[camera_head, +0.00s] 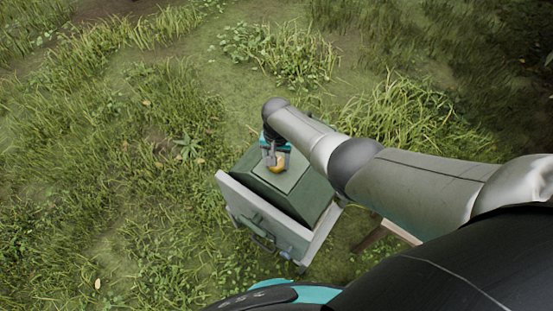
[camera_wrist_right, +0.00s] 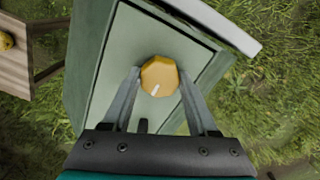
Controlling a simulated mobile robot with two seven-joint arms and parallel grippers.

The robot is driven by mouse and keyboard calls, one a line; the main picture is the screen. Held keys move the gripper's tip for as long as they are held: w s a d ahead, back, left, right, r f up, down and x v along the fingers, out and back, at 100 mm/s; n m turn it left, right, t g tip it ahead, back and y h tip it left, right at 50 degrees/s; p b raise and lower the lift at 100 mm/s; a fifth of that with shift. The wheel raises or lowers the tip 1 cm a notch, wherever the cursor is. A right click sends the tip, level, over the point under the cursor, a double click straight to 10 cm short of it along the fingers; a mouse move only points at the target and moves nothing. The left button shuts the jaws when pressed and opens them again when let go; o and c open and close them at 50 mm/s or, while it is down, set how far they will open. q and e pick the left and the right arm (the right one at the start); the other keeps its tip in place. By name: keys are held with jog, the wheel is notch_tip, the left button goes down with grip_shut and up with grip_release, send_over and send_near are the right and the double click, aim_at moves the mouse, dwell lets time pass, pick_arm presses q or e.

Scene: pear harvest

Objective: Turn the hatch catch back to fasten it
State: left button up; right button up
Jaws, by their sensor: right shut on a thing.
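The hatch catch is a yellow faceted knob (camera_wrist_right: 159,72) with a short white mark that points toward the lower left in the right wrist view. It sits on a pale green hatch panel (camera_wrist_right: 128,45) on top of a green box (camera_head: 308,207). In the head view the knob (camera_head: 277,168) shows just below my right gripper (camera_head: 274,158). In the right wrist view the gripper's two fingers (camera_wrist_right: 159,78) are shut on the knob, one on each side. The hatch panel lies flat in its frame. My left gripper is not in view.
The box has a light grey front board (camera_head: 265,222) with a handle. Grass surrounds the box. A wooden piece (camera_head: 385,233) shows at its right. In the right wrist view a wooden board (camera_wrist_right: 14,75) with a yellow round thing (camera_wrist_right: 5,41) stands at the left edge.

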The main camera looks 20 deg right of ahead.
jog(key=o, duration=1.4)
jog(key=shift+c, duration=0.2)
notch_tip(320, 180, up, 15)
jog(key=p, duration=0.7)
jog(key=shift+r, duration=0.15)
